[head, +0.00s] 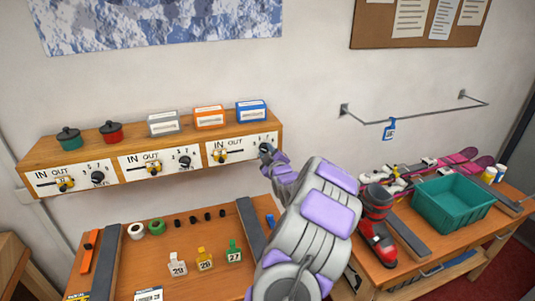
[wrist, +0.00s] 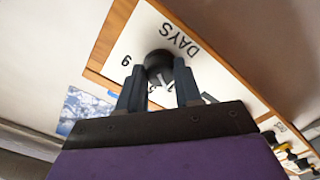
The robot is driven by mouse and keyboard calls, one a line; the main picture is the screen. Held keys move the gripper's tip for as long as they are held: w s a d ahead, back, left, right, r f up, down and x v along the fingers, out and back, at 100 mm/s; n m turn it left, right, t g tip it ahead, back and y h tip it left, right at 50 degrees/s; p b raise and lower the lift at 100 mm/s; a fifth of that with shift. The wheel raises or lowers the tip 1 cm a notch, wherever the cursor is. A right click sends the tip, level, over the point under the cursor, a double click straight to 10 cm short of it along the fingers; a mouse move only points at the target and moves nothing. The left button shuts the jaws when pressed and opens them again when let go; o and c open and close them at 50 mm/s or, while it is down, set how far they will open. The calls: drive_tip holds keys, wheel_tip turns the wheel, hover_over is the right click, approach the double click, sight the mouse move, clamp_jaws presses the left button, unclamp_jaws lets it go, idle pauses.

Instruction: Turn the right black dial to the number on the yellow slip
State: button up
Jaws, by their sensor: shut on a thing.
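The right black dial (wrist: 158,62) sits on the right white panel (head: 233,151), with the upside-down word DAYS beside it. My gripper (wrist: 160,80) has one finger on each side of the dial and is shut on it. A light pointer mark shows on the dial; the figures near it are partly hidden by the fingers. A figure like 9 or 6 shows at its left. I cannot make out a yellow slip with a readable number in either view.
Two more panels with black dials (head: 98,176) (head: 184,162) lie to the left on the wooden shelf (head: 190,134). Boxes and pots stand on top.

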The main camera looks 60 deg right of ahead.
drive_tip(key=shift+f, duration=0.1)
drive_tip(key=c, duration=0.4)
drive_tip(key=shift+m, duration=0.3)
drive_tip(key=m+p, duration=0.1)
drive_tip(key=m, duration=0.4)
drive_tip(key=shift+w+m+p, duration=0.1)
drive_tip(key=shift+m+p, duration=0.2)
drive_tip(key=m+p, duration=0.1)
drive_tip(key=m, duration=0.3)
drive_tip(key=shift+m, duration=0.3)
drive_tip(key=m, duration=0.4)
drive_tip(key=shift+m+p, duration=0.4)
